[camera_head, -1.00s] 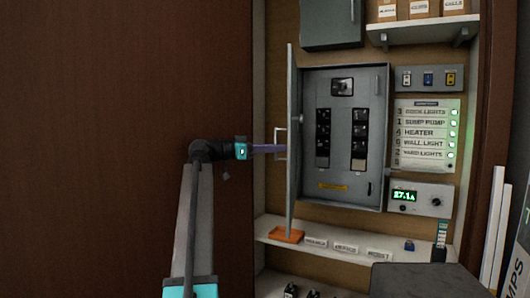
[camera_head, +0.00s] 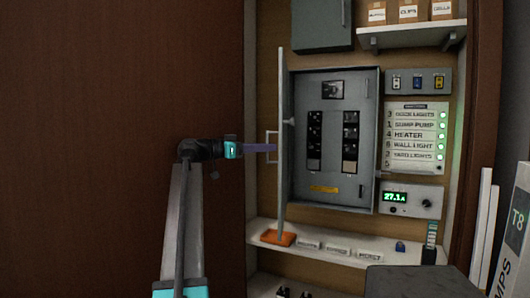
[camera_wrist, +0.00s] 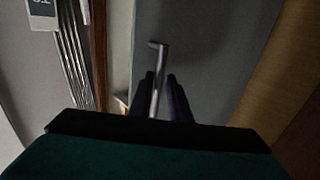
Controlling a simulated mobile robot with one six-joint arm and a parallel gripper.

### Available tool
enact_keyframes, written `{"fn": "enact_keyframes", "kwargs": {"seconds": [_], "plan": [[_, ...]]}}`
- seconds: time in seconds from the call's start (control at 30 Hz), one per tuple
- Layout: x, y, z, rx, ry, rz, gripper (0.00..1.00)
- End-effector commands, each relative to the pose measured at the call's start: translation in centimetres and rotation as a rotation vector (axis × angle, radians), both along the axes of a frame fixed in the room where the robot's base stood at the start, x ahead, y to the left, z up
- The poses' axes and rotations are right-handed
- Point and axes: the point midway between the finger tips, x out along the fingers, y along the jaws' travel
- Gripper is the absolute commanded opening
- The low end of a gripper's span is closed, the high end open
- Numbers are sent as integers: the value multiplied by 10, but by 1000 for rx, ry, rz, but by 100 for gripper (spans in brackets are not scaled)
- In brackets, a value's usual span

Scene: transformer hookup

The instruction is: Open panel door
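The grey panel door (camera_head: 281,200) stands swung out from the grey breaker panel (camera_head: 362,100) and shows nearly edge-on in the head view. Its pale bar handle (camera_head: 267,138) is on the door's left-hand side. My gripper (camera_head: 272,148) reaches in from the left at that handle. In the wrist view, the metal handle (camera_wrist: 160,60) runs between the two dark fingers of my gripper (camera_wrist: 159,82), which look closed around it. The grey door face (camera_wrist: 205,50) lies behind the handle. Inside the open panel, two columns of black breakers (camera_head: 350,140) show.
A labelled list with green lights (camera_head: 415,135) and a meter (camera_head: 395,197) are right of the panel. An orange tray (camera_head: 270,237) sits on the shelf (camera_head: 330,257) by the door's lower edge. A brown wall (camera_head: 100,100) fills the left. White boards (camera_head: 487,235) lean at right.

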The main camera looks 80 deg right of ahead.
Motion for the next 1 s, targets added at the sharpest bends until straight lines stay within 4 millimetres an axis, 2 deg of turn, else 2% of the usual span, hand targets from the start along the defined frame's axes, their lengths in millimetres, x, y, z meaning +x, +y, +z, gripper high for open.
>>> {"fn": "enact_keyframes", "kwargs": {"seconds": [0.23, 0.57, 1.0], "plan": [[3, -1, 25, 0, -1, -1, 17], [-1, 28, 24, 0, -1, -3, 17], [-5, 78, 29, -1, 0, -4, 17]]}}
